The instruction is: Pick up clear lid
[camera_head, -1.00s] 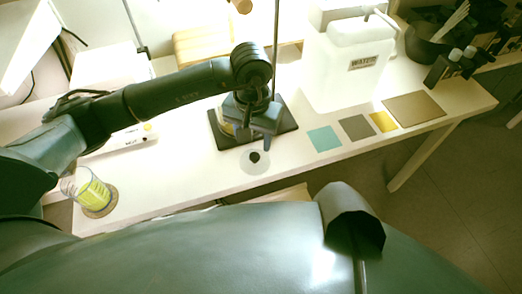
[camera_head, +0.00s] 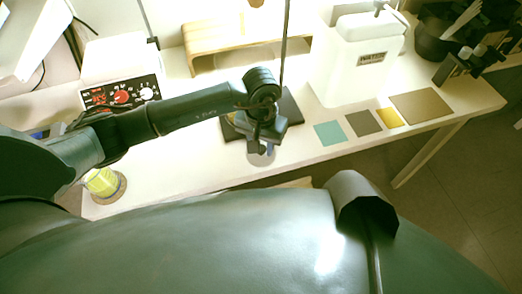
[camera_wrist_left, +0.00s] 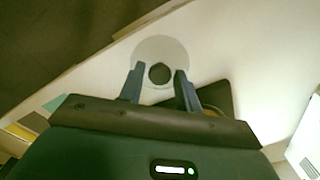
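The clear lid (camera_wrist_left: 178,44) is a see-through disc with a dark knob (camera_wrist_left: 159,73) in the middle, lying on the white table. In the head view the lid (camera_head: 257,160) is mostly hidden under my left gripper (camera_head: 262,148). In the left wrist view my left gripper (camera_wrist_left: 159,70) is open, with one finger on each side of the knob. The fingers appear apart from the knob, with gaps on both sides. I cannot tell the height of the fingertips over the lid. My right gripper is in neither view.
A dark stand base (camera_head: 290,108) with an upright rod is right behind the gripper. A white water tank (camera_head: 350,75) stands to the right, with coloured squares (camera_head: 330,133) before it. A glass with yellow-green contents (camera_head: 101,183) sits on a coaster at the left.

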